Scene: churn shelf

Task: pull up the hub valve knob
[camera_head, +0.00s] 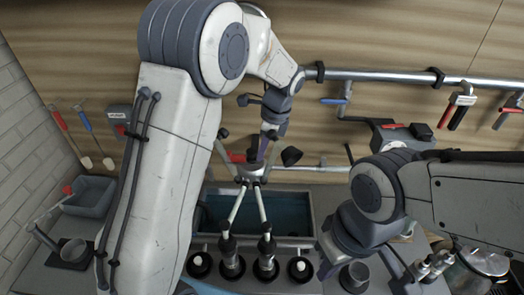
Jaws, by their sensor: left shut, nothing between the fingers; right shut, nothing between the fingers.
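The hub (251,173) is a pale metal claw piece. Its tubes fan upward and downward, and the lower ones end in dark cups (232,262) along the front of the basin. My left gripper (261,152) points down just above the hub, shut and empty. I cannot make out the valve knob clearly; the gripper may hide it. I cannot tell whether the fingertips touch the hub. My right gripper (327,264) is shut and empty, low at the right of the cups, partly hidden by its own wrist.
A blue-lined basin (291,213) lies behind the cups. A grey tub (91,194) stands at left. A metal can (478,268) stands at lower right.

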